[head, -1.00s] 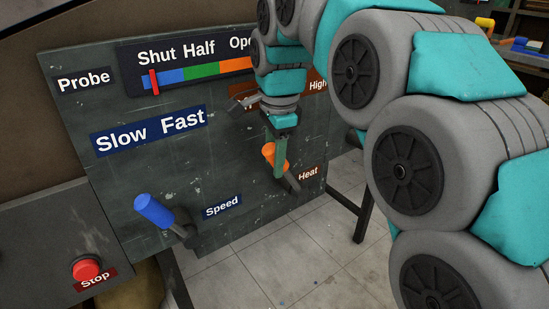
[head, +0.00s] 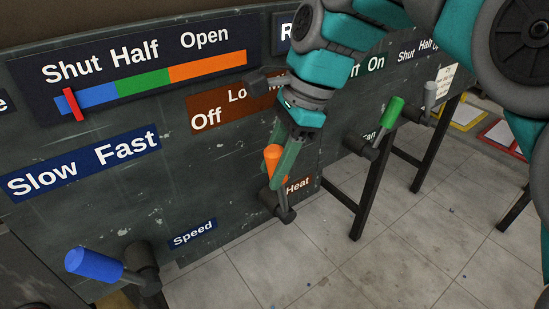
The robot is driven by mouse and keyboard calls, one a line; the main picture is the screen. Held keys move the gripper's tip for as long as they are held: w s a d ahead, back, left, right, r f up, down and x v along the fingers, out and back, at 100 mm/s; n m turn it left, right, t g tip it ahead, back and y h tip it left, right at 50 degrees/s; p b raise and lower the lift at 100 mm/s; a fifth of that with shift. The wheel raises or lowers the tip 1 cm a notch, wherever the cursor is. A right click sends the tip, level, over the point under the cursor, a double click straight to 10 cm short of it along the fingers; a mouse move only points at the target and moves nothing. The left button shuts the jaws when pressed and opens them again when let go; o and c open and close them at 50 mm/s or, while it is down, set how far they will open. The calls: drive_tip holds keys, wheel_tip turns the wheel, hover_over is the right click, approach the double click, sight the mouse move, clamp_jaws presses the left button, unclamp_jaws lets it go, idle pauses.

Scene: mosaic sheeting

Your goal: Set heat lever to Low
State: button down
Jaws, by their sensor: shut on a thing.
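The heat lever has an orange handle (head: 272,155) on a dark pivot (head: 280,203), with the "Heat" label (head: 298,186) beside it. My gripper (head: 285,160) reaches down from above and is shut on the orange handle, its green fingers hiding part of it. The handle points up, toward the brown heat scale (head: 205,118). "Off" and "Lo..." can be read on that scale; its right part is hidden behind my arm. I cannot tell exactly which mark the lever stands at.
The blue speed lever (head: 95,265) is at the lower left. The green fan lever (head: 387,115) and a grey lever (head: 428,98) are to the right. A Shut-Half-Open gauge (head: 140,70) is above. Tiled floor (head: 320,260) lies open in front.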

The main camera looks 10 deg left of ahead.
drive_tip(key=c, duration=0.5)
unclamp_jaws()
drive_tip(key=v, duration=0.7)
drive_tip(key=shift+r, duration=0.35)
drive_tip(key=shift+d, duration=0.1)
drive_tip(key=s+d+f+n+h, duration=0.1)
drive_tip(key=s+d+f+n, duration=0.4)
drive_tip(key=s+d+f, duration=0.3)
drive_tip(key=s+d+f+n+h, duration=0.2)
drive_tip(key=s+d+f+n, duration=0.4)
drive_tip(key=d+f, duration=0.8)
drive_tip(key=s+f, duration=0.3)
drive_tip(key=shift+d+f+h, duration=0.25)
drive_tip(key=shift+d+h, duration=0.05)
